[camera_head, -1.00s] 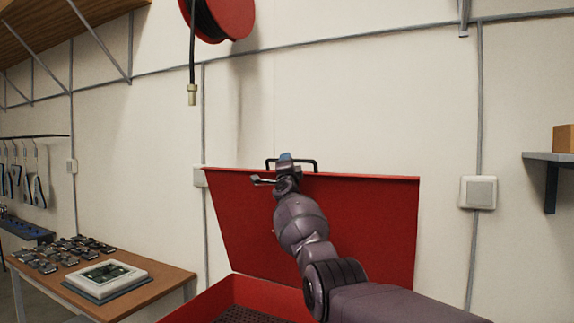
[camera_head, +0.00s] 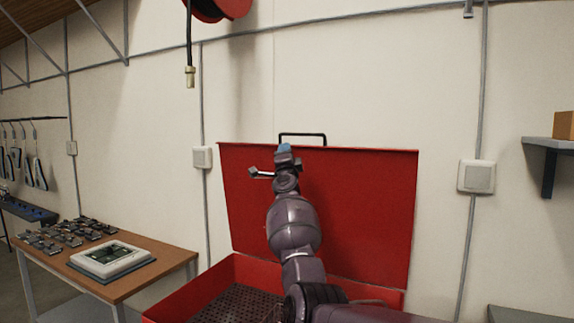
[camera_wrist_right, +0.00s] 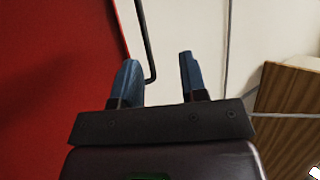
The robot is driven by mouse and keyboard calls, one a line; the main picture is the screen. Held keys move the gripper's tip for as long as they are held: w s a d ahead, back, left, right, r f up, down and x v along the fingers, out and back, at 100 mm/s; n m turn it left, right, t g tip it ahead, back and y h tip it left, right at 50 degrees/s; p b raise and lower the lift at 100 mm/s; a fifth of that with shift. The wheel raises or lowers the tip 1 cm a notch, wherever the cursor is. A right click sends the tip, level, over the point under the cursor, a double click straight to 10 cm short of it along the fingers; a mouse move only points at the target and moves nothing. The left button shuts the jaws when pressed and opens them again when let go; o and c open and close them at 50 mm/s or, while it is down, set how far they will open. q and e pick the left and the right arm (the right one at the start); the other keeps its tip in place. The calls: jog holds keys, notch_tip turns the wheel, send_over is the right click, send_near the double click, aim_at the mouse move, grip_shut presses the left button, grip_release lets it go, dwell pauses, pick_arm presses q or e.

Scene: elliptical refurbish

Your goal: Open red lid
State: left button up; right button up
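The red lid (camera_head: 350,210) stands raised, close to the wall, above the open red box (camera_head: 190,295). Its black handle (camera_head: 302,134) sticks up from the lid's top edge. My right gripper (camera_head: 268,162) is in front of the lid's upper left part, just below and left of the handle. In the right wrist view the gripper (camera_wrist_right: 160,70) is open, with two blue-tipped fingers apart. The handle bar (camera_wrist_right: 146,40) shows between the fingers near the left one, beside the lid (camera_wrist_right: 60,80); whether they touch is unclear. My left gripper is not in view.
A wooden table (camera_head: 170,275) with a white device (camera_head: 108,258) and several small parts stands at left. A wall switch box (camera_head: 476,176) and a shelf (camera_head: 550,145) with a wooden block (camera_head: 564,125) are at right. A hose reel (camera_head: 222,8) hangs above.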

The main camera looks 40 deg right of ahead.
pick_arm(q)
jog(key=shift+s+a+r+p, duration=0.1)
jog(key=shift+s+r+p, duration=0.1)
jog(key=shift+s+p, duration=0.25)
pick_arm(e)
jog(key=v, duration=0.6)
jog(key=shift+s+f, duration=0.1)
jog(key=shift+s, duration=0.05)
